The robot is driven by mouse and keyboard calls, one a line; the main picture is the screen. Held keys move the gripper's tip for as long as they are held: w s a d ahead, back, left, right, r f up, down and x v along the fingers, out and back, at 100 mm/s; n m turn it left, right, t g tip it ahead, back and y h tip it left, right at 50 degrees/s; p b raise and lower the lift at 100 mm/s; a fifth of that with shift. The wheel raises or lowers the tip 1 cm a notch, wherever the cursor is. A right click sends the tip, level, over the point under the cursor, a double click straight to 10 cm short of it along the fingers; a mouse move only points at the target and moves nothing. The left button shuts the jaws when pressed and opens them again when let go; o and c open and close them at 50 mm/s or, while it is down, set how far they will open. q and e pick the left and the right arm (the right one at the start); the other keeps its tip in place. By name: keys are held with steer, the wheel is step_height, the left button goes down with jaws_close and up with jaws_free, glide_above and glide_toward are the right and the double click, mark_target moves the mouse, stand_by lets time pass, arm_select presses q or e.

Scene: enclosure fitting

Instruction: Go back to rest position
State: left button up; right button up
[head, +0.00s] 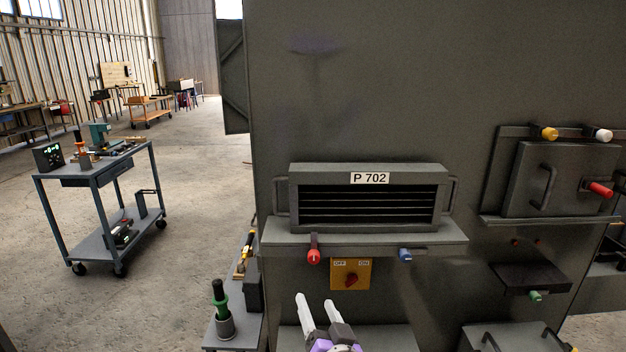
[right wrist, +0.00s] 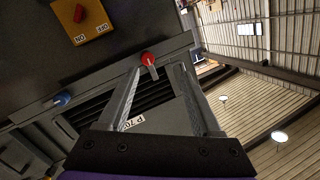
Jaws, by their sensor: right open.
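My right gripper (head: 316,302) is at the bottom middle of the head view, in front of the grey enclosure (head: 400,90) and below the yellow OFF/ON switch box (head: 362,274). Its two pale fingers are apart, with nothing seen between them in the head view. The fingers also show in the right wrist view (right wrist: 160,68), spread open, with the red knob (right wrist: 148,58) showing near the gap between their tips. Whether they touch the knob cannot be told from that view; in the head view the red knob (head: 314,257) is above the fingers. My left gripper is out of view.
The vented P 702 unit (head: 368,200) sits on a ledge with a blue knob (head: 405,255). A hatch (head: 560,180) with a handle is at right. A small stand with a green-collared tool (head: 219,296) is left of the gripper. A cart (head: 100,160) stands farther left on open floor.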

arm_select(q)
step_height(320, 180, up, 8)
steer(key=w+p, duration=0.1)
steer(key=p, duration=0.4)
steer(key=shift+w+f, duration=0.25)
arm_select(e)
steer(key=s+d+f+n+g+h, duration=0.1)
steer(key=s+d+f+g, duration=0.4)
steer(key=s, duration=0.6)
steer(key=s+d+f+n+g+h, duration=0.1)
steer(key=s+d+f+g+h, duration=0.2)
steer(key=s+d+f+g, duration=0.3)
steer(key=s+d+f, duration=0.4)
steer(key=s+d, duration=0.2)
steer(key=shift+w+r, duration=0.1)
